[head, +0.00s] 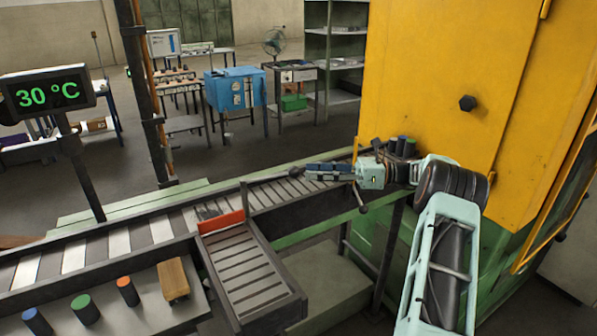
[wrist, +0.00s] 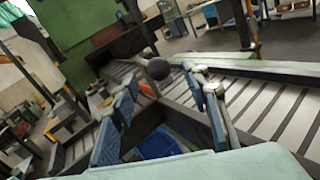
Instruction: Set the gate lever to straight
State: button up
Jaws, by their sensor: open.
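The gate lever's dark ball knob (wrist: 158,69) is between and just beyond my fingertips in the wrist view, its rod running away behind it. In the head view the knob (head: 294,171) sits just left of my gripper (head: 312,170), the rod reaching left toward an upright post (head: 243,196). The orange gate plate (head: 222,222) stands at the mouth of the side chute, beside that post; a bit of orange shows behind the knob in the wrist view. My gripper is open with blue-padded fingers spread; I cannot tell whether either touches the knob.
The roller conveyor (head: 119,242) runs under my gripper, with a slatted side chute (head: 245,270) branching toward the front. A yellow cabinet (head: 440,90) stands close behind my arm. A shelf with small coloured cylinders (head: 84,308) is front left. A blue bin (wrist: 158,145) shows below my fingers.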

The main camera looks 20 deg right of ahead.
jog(key=v, duration=0.5)
jog(key=shift+s+d, duration=0.1)
jog(key=shift+d, duration=0.25)
